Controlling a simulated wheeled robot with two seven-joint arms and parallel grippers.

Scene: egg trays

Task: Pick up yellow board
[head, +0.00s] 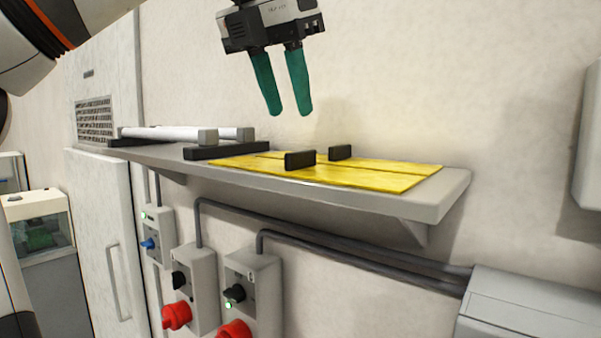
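Yellow boards (375,176) lie flat on a grey wall shelf (440,199). A dark seam or gap runs lengthwise between two yellow pieces. Two black upright handles stand on them, a front one (300,160) and a back one (340,152). My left gripper (289,112) hangs above the boards, fingers pointing down. Its two green fingers are a little apart with nothing between them. It is clear of the boards. My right gripper is not in view.
White bars with grey ends (180,133) and a black block (226,150) sit on the shelf left of the boards. Switch boxes with red plugs (177,316) and conduits are below. A grey box (530,305) is at lower right.

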